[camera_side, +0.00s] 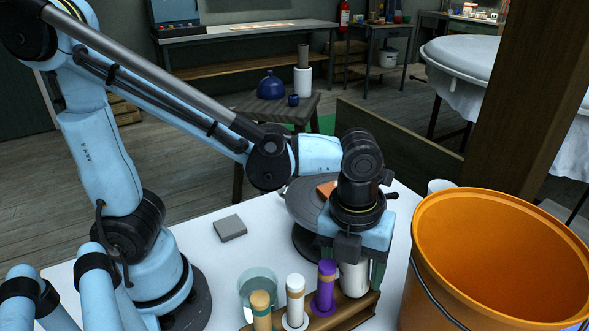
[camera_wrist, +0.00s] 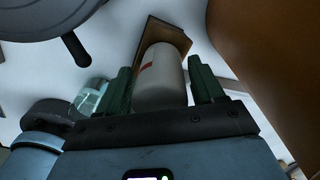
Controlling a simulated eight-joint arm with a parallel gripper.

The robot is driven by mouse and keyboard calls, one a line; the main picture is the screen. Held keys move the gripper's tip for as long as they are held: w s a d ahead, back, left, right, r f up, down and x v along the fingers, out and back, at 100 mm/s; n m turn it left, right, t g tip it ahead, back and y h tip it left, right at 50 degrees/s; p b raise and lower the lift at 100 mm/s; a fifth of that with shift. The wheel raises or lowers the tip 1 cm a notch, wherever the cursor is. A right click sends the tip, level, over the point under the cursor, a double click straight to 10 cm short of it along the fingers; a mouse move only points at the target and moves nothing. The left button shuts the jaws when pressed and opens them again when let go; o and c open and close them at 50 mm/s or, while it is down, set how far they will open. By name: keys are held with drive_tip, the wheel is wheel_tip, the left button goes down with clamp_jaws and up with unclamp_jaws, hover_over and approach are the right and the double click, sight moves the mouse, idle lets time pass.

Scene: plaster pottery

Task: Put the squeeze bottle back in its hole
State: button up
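A white squeeze bottle (camera_side: 354,278) stands upright at the right end of a wooden rack (camera_side: 349,311). In the wrist view the white bottle (camera_wrist: 160,80) bears a small red mark and lies between my green fingers, which are close along both sides. My gripper (camera_side: 357,268) points down and appears shut on the bottle. In the wrist view my gripper (camera_wrist: 163,85) has the rack's end (camera_wrist: 168,32) beyond the bottle. The bottle's lower end is at the rack; I cannot tell how deep it sits in its hole.
Purple (camera_side: 324,289), white (camera_side: 295,301) and tan (camera_side: 261,310) bottles stand along the rack to the left. A clear glass (camera_side: 257,284) is behind them. A large orange bucket (camera_side: 440,260) stands close on the right. A grey wheel (camera_side: 304,207) is behind my gripper; a grey block (camera_side: 230,228) lies left.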

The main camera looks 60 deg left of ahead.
drive_tip(key=shift+o, duration=0.7)
drive_tip(key=shift+r, duration=0.1)
drive_tip(key=r, duration=0.7)
drive_tip(key=s+r, duration=0.1)
drive_tip(key=r, duration=0.3)
drive_tip(key=shift+a+r, duration=0.2)
drive_tip(key=shift+r, duration=0.1)
drive_tip(key=shift+w+a+f+n, duration=0.1)
drive_tip(key=shift+w+a+n, duration=0.15)
drive_tip(key=shift+a+n, duration=0.4)
drive_tip(key=a+f+n+t, duration=0.2)
drive_tip(key=a+n, duration=0.2)
drive_tip(key=n, duration=0.4)
drive_tip(key=w+a+f+n+t, duration=0.1)
drive_tip(key=a+n, duration=0.3)
drive_tip(key=n, duration=0.5)
drive_tip(key=w+a+f+n+t, duration=0.1)
drive_tip(key=a+f+n+t, duration=0.2)
drive_tip(key=n, duration=0.6)
drive_tip(key=shift+w+a+f, duration=0.1)
drive_tip(key=shift+a+f, duration=0.05)
drive_tip(key=shift+a, duration=0.3)
drive_tip(key=shift+w+a+f, duration=0.1)
drive_tip(key=shift+a, duration=0.35)
drive_tip(key=shift+a+f+n, duration=0.15)
drive_tip(key=shift+a+n, duration=0.3)
drive_tip(key=shift+n, duration=0.5)
